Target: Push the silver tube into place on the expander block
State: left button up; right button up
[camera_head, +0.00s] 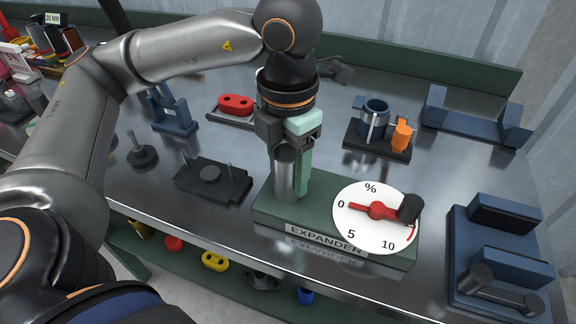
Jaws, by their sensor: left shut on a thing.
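The silver tube (285,176) stands upright at the left end of the green expander block (265,205), which carries an "EXPANDER" label on its front. My left gripper (297,150) comes down from above and is shut on the tube's upper part. One pale green finger shows along the tube's right side; the other is mostly hidden. The tube's lower end meets the block's top, but I cannot tell how far down it is seated. My right gripper is not in view.
A white dial (355,232) with a red pointer near 0 and a black knob (410,208) sits right of the tube. A black pin fixture (213,183) lies left. A blue ring fixture (375,130) stands behind, and blue blocks (505,260) stand at right.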

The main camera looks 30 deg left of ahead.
pick_arm(q)
jog(key=o, duration=1.3)
jog(key=shift+o, duration=0.2)
jog(key=shift+r, duration=0.7)
notch_tip(320, 180, up, 10)
jog(key=p, duration=0.3)
jog(key=shift+r, duration=0.55)
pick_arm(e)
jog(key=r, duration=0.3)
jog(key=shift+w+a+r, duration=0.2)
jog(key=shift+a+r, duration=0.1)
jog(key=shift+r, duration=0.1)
